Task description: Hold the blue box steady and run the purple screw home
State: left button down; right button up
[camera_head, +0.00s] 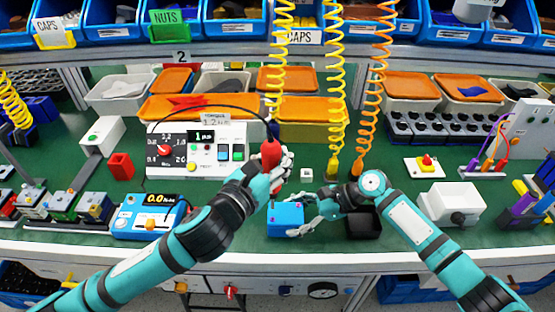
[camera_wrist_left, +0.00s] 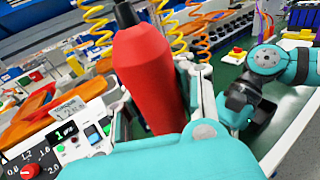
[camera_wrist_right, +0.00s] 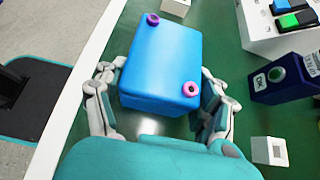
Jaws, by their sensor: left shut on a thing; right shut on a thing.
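The blue box (camera_head: 285,219) sits on the green bench top near the front edge. My right gripper (camera_head: 305,218) is shut on it; in the right wrist view its fingers sit on two opposite sides of the blue box (camera_wrist_right: 160,60). A purple screw (camera_wrist_right: 152,18) stands at the far left corner of its top. A pink ring-shaped piece (camera_wrist_right: 190,89) is at the near right corner. My left gripper (camera_head: 277,172) is shut on a red power screwdriver (camera_head: 271,153), above and behind the box. The screwdriver (camera_wrist_left: 146,75) is large in the left wrist view; its tip is hidden.
A black cable runs from the screwdriver to the white torque controller (camera_head: 200,150). A black tray (camera_head: 364,223) stands right of the box. A blue meter (camera_head: 150,216) stands left. Yellow coiled hoses (camera_head: 335,90) hang behind. Some green bench around the box is clear.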

jog(key=shift+f, duration=0.1)
jog(key=o, duration=1.9)
jog(key=shift+c, duration=0.2)
